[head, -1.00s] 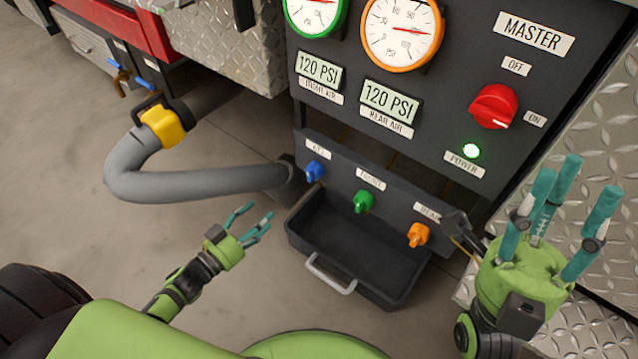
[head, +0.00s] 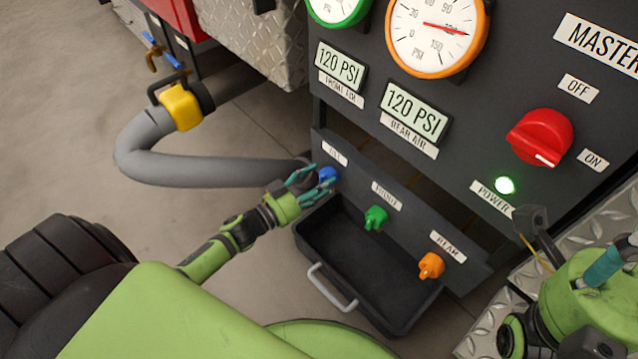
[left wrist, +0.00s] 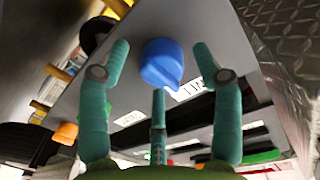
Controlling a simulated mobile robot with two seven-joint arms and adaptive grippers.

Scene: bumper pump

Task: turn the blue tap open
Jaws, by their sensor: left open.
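The blue tap (head: 329,174) is at the left end of the sloped dark tap panel, under a small white label. It shows large in the left wrist view (left wrist: 161,62), with its pointed end toward the lower right. My left gripper (head: 318,182) is open, its teal fingers around the blue tap from the left. In the left wrist view my left gripper (left wrist: 160,75) has fingers on both sides of the tap and one below, with gaps at the sides. Whether any finger touches it I cannot tell. My right gripper (head: 610,265) is partly cut off at the right edge.
A green tap (head: 376,217) and an orange tap (head: 431,265) sit further right on the panel. A black tray (head: 335,270) with a grey handle is below. A thick grey hose (head: 190,168) runs in from the left. The red master knob (head: 540,137) is above.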

